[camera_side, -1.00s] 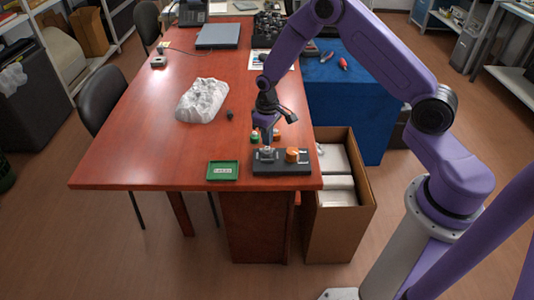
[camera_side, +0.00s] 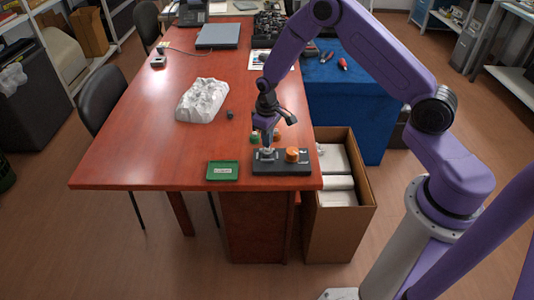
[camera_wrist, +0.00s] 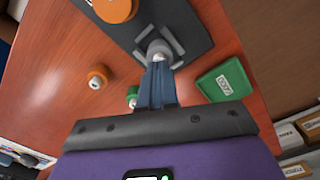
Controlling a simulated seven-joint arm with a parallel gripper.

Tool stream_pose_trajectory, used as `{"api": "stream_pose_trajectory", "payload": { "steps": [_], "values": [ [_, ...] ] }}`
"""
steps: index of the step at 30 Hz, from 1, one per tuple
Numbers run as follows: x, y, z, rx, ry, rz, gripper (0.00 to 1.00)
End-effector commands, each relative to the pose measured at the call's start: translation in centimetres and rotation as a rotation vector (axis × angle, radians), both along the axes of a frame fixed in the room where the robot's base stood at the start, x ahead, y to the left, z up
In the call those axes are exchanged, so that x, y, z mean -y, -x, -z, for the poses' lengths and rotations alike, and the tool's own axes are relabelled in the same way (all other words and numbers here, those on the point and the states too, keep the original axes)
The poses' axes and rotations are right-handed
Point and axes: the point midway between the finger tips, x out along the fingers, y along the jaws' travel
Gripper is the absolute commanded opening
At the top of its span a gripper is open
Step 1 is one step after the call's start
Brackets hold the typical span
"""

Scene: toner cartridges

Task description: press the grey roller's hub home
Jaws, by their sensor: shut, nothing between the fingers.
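The grey roller (camera_wrist: 158,47) stands in a grey holder on the black base plate (camera_wrist: 190,12). In the side view the grey roller (camera_side: 266,155) is at the plate's left half. My gripper (camera_wrist: 159,66) is shut and empty, pointing down, with its fingertips right over the roller's top. They look to be touching it or very close; I cannot tell which. The fingers hide part of the roller, and how deep its hub sits is too small to tell. In the side view my gripper (camera_side: 267,146) is upright above it.
An orange roller (camera_side: 291,155) stands on the plate's right half. A loose orange roller (camera_wrist: 97,77) and a green roller (camera_wrist: 132,93) stand on the table behind the plate. A green tray (camera_side: 222,171) lies left of the plate. A white lumpy object (camera_side: 202,100) is farther back.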

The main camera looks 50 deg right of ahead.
Motion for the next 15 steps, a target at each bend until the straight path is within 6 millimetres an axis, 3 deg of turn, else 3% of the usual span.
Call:
{"api": "stream_pose_trajectory", "payload": {
  "steps": [15],
  "values": [
    [0.0,-0.02,0.67,0.0,0.0,0.0,0.0]
  ]
}}
